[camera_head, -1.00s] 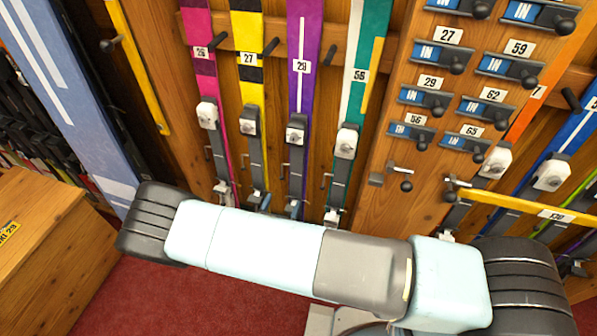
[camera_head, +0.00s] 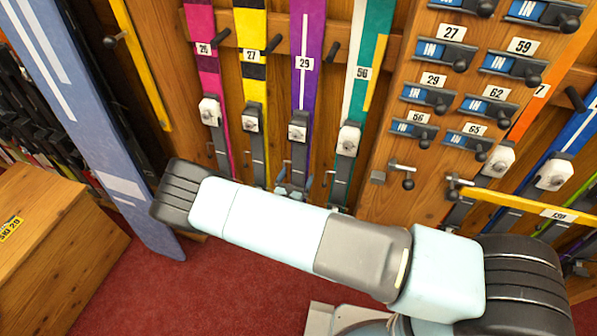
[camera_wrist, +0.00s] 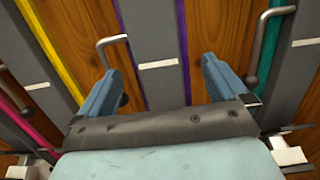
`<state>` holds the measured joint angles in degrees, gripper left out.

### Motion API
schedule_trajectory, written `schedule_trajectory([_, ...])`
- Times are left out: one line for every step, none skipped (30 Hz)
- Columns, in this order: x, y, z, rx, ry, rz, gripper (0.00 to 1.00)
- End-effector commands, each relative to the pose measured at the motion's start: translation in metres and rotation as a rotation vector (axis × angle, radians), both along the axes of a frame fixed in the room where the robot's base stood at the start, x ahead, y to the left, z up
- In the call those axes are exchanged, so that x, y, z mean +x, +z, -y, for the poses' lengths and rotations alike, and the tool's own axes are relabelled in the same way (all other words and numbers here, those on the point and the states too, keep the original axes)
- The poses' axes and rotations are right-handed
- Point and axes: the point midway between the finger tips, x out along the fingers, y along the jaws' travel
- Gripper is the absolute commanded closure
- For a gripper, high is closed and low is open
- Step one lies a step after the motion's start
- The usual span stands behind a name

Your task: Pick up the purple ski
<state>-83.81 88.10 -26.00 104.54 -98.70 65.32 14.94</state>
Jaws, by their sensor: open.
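The purple ski (camera_head: 306,88), labelled 29, stands upright in the wall rack between a yellow-and-black ski and a green-and-white ski. Its grey and white binding (camera_head: 298,130) shows, and my arm covers the lower end in the head view. In the wrist view my gripper (camera_wrist: 167,68) is open, its two blue fingers spread to either side of a dark grey part of the ski. Thin purple edges (camera_wrist: 182,40) run along that grey part. Nothing is clamped between the fingers; I cannot tell if they touch the ski.
Metal hooks (camera_wrist: 112,42) stick out close to both fingers. The yellow ski (camera_head: 250,60) and green ski (camera_head: 372,45) stand close on either side. A yellow bar (camera_head: 525,205) crosses the skis at right. A wooden box (camera_head: 50,240) stands at left; red carpet is open below.

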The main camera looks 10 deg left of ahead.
Motion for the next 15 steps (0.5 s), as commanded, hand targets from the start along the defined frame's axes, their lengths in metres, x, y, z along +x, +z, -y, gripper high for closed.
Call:
schedule_trajectory([0.008, 0.000, 0.002, 0.000, -0.001, 0.001, 0.00])
schedule_trajectory([0.012, 0.000, 0.002, 0.000, -0.001, 0.000, 0.00])
schedule_trajectory([0.016, 0.000, 0.002, 0.000, -0.001, 0.000, 0.00])
schedule_trajectory([0.019, 0.000, 0.002, 0.000, -0.002, 0.000, 0.00])
schedule_trajectory([0.021, 0.000, 0.003, 0.000, -0.001, 0.000, 0.00])
schedule_trajectory([0.023, 0.000, 0.002, 0.000, -0.001, 0.000, 0.00])
schedule_trajectory([0.024, 0.000, 0.002, 0.000, -0.001, 0.000, 0.00])
schedule_trajectory([0.024, 0.000, 0.002, 0.000, 0.000, 0.000, 0.00])
schedule_trajectory([0.024, 0.000, 0.002, 0.000, 0.000, 0.000, 0.00])
schedule_trajectory([0.024, 0.000, 0.002, 0.000, 0.000, 0.000, 0.00])
schedule_trajectory([0.024, 0.000, 0.002, 0.000, 0.000, 0.000, 0.00])
schedule_trajectory([0.024, 0.000, 0.002, 0.000, 0.000, 0.000, 0.00])
schedule_trajectory([0.024, 0.000, 0.002, 0.000, 0.000, 0.000, 0.02])
schedule_trajectory([0.024, 0.000, 0.002, 0.000, 0.000, 0.000, 0.05])
schedule_trajectory([0.024, 0.000, 0.002, 0.000, 0.000, 0.000, 0.09])
